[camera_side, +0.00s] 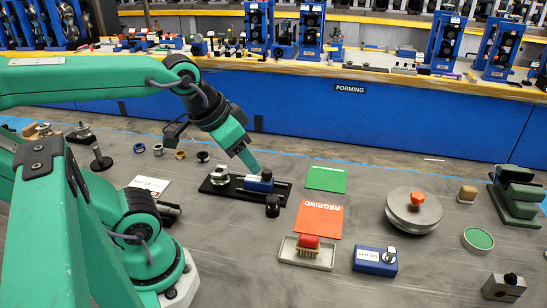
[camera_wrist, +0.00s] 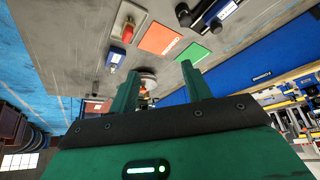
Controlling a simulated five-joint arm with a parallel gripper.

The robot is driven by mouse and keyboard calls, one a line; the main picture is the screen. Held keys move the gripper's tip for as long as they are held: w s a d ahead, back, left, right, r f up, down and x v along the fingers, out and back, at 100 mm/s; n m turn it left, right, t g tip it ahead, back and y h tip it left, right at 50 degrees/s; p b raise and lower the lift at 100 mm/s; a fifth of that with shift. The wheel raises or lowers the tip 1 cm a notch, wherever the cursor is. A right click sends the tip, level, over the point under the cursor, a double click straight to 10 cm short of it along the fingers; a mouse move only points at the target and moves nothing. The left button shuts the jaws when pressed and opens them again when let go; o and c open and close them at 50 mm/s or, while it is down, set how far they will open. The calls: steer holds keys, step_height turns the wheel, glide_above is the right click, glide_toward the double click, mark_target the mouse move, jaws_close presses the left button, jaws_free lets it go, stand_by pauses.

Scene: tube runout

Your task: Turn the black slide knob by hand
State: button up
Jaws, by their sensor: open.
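The slide fixture has a long black base (camera_side: 226,190) with a silver round part (camera_side: 219,176) at its left and a blue block (camera_side: 259,184) toward its right. A black knob (camera_side: 272,206) shows at the front of the fixture; a small dark piece (camera_side: 266,175) sits on the blue block. My gripper (camera_side: 254,170) is just above and beside the blue block; whether it touches is unclear. In the wrist view my gripper (camera_wrist: 160,80) has its two green fingers apart with nothing held. The blue block (camera_wrist: 222,11) lies at the top edge there, beyond the fingers.
An orange "REGRIND" card (camera_side: 319,220) and a green card (camera_side: 326,179) lie right of the fixture. A tray (camera_side: 289,254) with a red-handled stamp, a blue box (camera_side: 374,263) and a steel disc (camera_side: 412,214) stand farther right. Several small rings lie at the left.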

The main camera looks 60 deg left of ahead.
steer(key=shift+w, duration=0.15)
steer(key=n+g, duration=0.6)
steer(key=n, duration=0.9)
glide_toward(273, 198)
steer(key=shift+s, duration=0.2)
steer(key=shift+f, duration=0.1)
steer(key=shift+f, duration=3.9)
steer(key=shift+c, duration=0.4)
